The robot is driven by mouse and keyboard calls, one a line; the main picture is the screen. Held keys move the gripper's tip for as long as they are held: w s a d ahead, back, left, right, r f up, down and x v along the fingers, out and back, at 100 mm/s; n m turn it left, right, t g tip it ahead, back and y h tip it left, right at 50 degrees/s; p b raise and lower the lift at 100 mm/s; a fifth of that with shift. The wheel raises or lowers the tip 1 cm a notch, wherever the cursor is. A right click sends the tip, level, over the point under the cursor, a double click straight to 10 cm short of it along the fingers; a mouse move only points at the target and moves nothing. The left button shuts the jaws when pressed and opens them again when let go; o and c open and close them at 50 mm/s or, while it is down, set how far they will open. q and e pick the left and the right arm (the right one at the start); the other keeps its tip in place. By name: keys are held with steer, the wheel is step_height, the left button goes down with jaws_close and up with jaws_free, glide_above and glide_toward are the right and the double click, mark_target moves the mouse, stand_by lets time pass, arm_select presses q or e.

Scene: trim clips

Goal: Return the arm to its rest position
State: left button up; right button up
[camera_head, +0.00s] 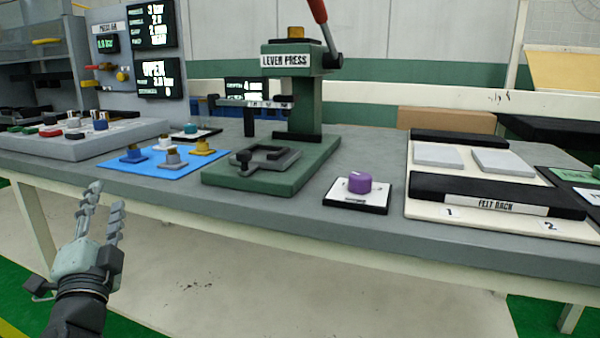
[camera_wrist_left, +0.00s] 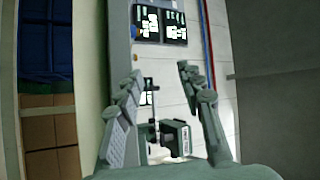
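My left gripper (camera_head: 107,215) is at the lower left of the head view, in front of the bench's front edge, with its fingers pointing up. In the left wrist view its two fingers (camera_wrist_left: 160,105) stand apart with nothing between them. The fingers touch nothing that I can see. My right gripper is not in the head view.
The grey bench (camera_head: 300,212) carries a green lever press (camera_head: 305,110), a blue mat (camera_head: 125,163) with several small parts, a purple knob (camera_head: 360,183) on a white plate and a felt rack (camera_head: 490,195). The floor in front of the bench is clear.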

arm_select(q)
steer(key=s+a+f+n+g, duration=0.1)
steer(key=s+f+n+g, duration=0.4)
steer(key=f, duration=0.7)
steer(key=s+f+n+g, duration=0.2)
steer(key=s+f+g, duration=0.4)
steer(key=f, duration=0.5)
steer(key=s+d+f+n+g+h, duration=0.1)
steer(key=s+d+f+g+h, duration=0.2)
steer(key=s+f, duration=0.45)
steer(key=s+d+f+n+g+h, duration=0.1)
steer(key=s+d+f+g, duration=0.35)
steer(key=s, duration=0.65)
step_height(320, 180, down, 10)
steer(key=w+h+p, duration=0.1)
steer(key=w+p, duration=0.2)
steer(key=p, duration=0.1)
steer(key=shift+d, duration=0.15)
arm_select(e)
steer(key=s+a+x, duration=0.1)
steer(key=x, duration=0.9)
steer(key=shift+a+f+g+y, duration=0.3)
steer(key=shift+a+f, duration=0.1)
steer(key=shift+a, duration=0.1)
